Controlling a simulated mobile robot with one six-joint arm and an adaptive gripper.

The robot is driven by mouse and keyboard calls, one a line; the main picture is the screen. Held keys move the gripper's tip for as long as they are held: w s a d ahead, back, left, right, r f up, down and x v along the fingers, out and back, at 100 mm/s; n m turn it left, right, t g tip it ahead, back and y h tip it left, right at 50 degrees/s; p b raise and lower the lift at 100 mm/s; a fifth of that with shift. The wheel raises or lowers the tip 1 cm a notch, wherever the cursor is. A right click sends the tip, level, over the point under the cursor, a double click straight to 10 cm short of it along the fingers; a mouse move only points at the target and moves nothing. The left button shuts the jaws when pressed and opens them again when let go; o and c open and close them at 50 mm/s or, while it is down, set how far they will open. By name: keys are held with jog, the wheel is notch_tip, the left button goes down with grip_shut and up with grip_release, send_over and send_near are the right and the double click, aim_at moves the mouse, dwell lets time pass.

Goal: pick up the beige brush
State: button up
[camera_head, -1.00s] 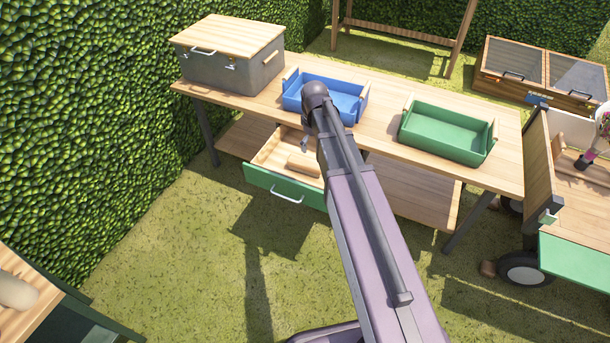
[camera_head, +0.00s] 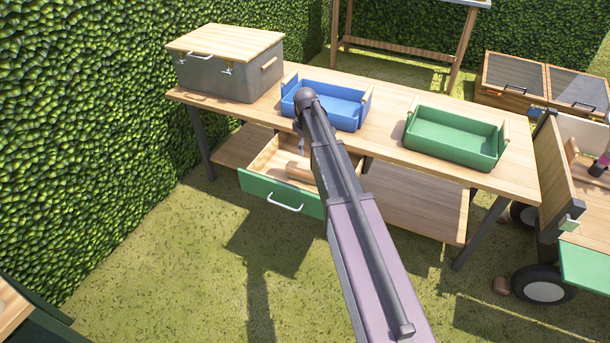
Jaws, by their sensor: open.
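A beige, rounded object (camera_head: 299,172), which looks like the beige brush, lies in the open drawer (camera_head: 262,157) under the table. My arm covers its right part, and its bristles cannot be made out. My gripper (camera_head: 301,146) shows only as a small grey part below the arm's dark end joint, above the drawer and a little behind the beige object. It is open and apart from the object, as far as this view shows. Its fingertips are too small to make out clearly.
On the wooden table (camera_head: 389,125) stand a grey lidded box (camera_head: 215,78), a blue tray (camera_head: 343,115) and a green tray (camera_head: 455,137). A wheeled cart (camera_head: 550,160) stands at the right. A hedge (camera_head: 80,120) borders the left. Grass in front is clear.

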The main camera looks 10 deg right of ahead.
aim_at(306, 168)
jog(key=shift+f, duration=0.15)
notch_tip(306, 168, down, 8)
jog(key=b, duration=0.8)
jog(key=shift+f+b, duration=0.15)
jog(key=shift+b, duration=0.2)
dwell(0.3)
jog(key=shift+w+f+b, duration=0.15)
jog(key=shift+f+b, duration=2.45)
jog(key=c, duration=1.2)
